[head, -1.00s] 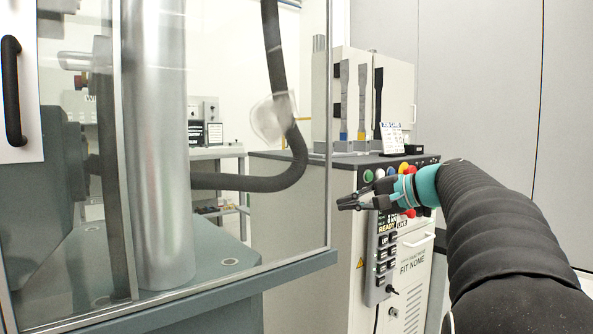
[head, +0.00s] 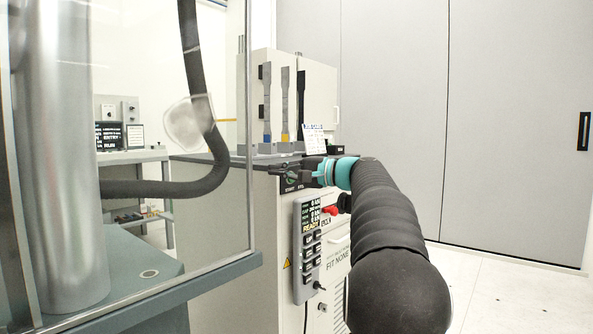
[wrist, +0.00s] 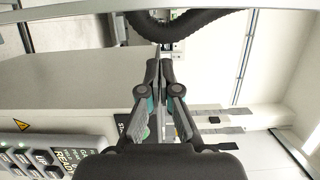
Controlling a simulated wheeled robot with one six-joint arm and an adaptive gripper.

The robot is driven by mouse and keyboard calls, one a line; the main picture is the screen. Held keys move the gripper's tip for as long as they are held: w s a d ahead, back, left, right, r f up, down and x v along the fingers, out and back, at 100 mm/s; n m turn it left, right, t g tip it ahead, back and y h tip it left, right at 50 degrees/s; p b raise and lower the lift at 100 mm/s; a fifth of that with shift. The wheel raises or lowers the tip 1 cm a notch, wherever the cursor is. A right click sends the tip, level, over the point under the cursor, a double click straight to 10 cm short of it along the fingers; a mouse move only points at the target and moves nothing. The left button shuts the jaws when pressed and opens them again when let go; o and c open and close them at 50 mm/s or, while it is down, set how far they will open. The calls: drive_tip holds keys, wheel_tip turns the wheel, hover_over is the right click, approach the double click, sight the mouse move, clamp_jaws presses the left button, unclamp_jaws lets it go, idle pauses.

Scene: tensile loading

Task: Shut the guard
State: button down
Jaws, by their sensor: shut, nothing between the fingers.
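The guard (head: 215,275) is a clear panel in a grey frame on the left of the head view, around the testing machine's silver column (head: 65,160). Its right edge and lower rail show; its left part is outside the picture, and no handle is in view. My gripper (head: 276,171) is shut and empty, to the right of the guard's edge and in front of the cabinet's top edge. In the wrist view my gripper (wrist: 159,62) has its fingers together with nothing between them. I cannot tell the exact gap between it and the guard.
A cabinet (head: 215,240) stands behind my gripper, with specimens (head: 285,105) on top and a keypad pendant (head: 307,255) on its front. A black hose (head: 190,60) hangs behind the clear panel. Open floor (head: 510,290) lies at right.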

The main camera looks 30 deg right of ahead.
drive_tip(key=shift+s+a, duration=0.2)
drive_tip(key=shift+a, duration=0.85)
drive_tip(key=shift+s+a, duration=0.2)
drive_tip(key=shift+a, duration=0.85)
drive_tip(key=shift+b, duration=0.3)
